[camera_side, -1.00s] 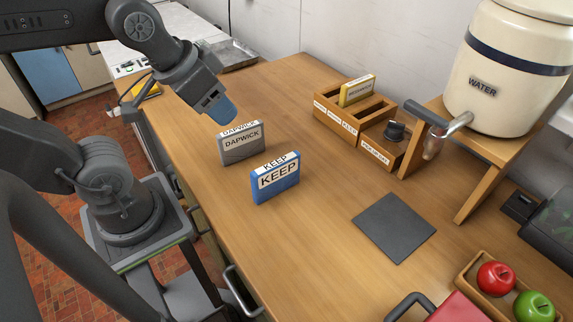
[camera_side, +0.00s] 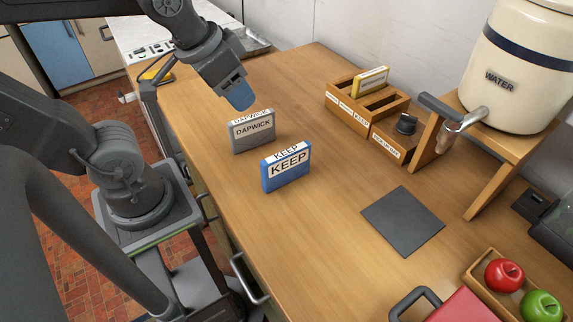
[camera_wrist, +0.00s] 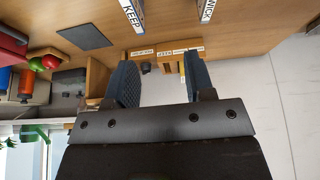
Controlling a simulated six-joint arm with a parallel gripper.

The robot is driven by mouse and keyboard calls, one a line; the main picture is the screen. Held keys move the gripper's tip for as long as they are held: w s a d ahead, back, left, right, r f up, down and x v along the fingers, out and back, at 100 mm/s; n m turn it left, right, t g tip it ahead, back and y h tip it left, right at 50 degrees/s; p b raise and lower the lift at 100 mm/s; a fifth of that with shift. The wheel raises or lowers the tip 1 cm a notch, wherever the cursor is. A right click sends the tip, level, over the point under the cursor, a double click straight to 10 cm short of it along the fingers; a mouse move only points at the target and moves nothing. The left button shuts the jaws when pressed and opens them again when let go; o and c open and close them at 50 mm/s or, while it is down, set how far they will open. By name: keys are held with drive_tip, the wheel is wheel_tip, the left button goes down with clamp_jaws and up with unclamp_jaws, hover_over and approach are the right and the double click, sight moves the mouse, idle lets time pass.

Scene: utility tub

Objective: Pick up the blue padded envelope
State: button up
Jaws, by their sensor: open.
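A blue, upright, block-like packet labelled KEEP (camera_side: 287,178) stands on the wooden counter in the side view. It is the only blue item on the counter; I cannot tell whether it is padded. A grey packet labelled DAPWICK (camera_side: 252,140) stands just behind and left of it. My gripper (camera_side: 239,98) is above and behind the grey packet, apart from both. In the wrist view my gripper (camera_wrist: 158,68) is open with nothing between its fingers. The KEEP packet (camera_wrist: 132,14) and the grey packet (camera_wrist: 207,9) show partly at the top edge there.
A wooden sorter (camera_side: 340,109) holding a yellow packet (camera_side: 371,80) stands at the back, beside a small wooden box (camera_side: 388,146). A water crock (camera_side: 512,75) stands on a wooden stand at right. A dark mat (camera_side: 402,222) lies at front right. Counter between packets and mat is clear.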

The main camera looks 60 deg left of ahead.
sight(286, 152)
drive_tip(key=w+d+g, duration=0.5)
drive_tip(key=w, duration=0.1)
drive_tip(key=f, duration=0.9)
drive_tip(key=shift+w+d, duration=0.1)
drive_tip(key=shift+w, duration=0.1)
drive_tip(key=shift+w+f, duration=0.2)
drive_tip(key=shift+f, duration=2.5)
drive_tip(key=shift+c, duration=0.5)
clamp_jaws()
drive_tip(key=shift+r, duration=0.1)
